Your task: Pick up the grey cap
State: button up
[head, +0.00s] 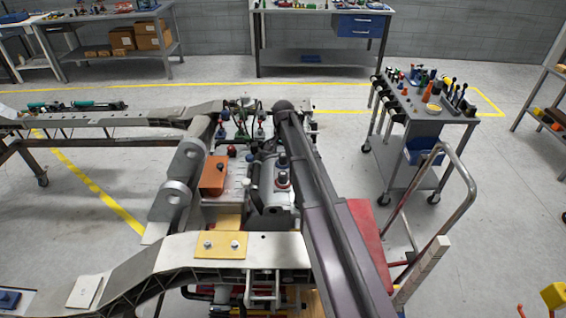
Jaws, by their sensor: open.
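I cannot surely pick out the grey cap. Several small capped fittings stand in the middle of the chassis fixture (280,247), some red, some blue or dark. A red cap (231,151) is further left, above an orange box (213,176). My dark arm runs from the bottom right up to a rounded joint at the far side of the fixture. It covers part of the fittings. I cannot make out my gripper, which seems hidden behind the arm or among the parts.
A tool cart (428,118) with bottles and tools stands at the right. A hand trolley with a metal handle (463,190) and red deck (368,235) is close to the fixture's right side. Workbenches (320,8) line the back wall. Clear floor lies left and behind.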

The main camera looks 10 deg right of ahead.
jog(key=shift+f+b, duration=0.35)
jog(key=shift+f, duration=0.25)
jog(key=c, duration=0.8)
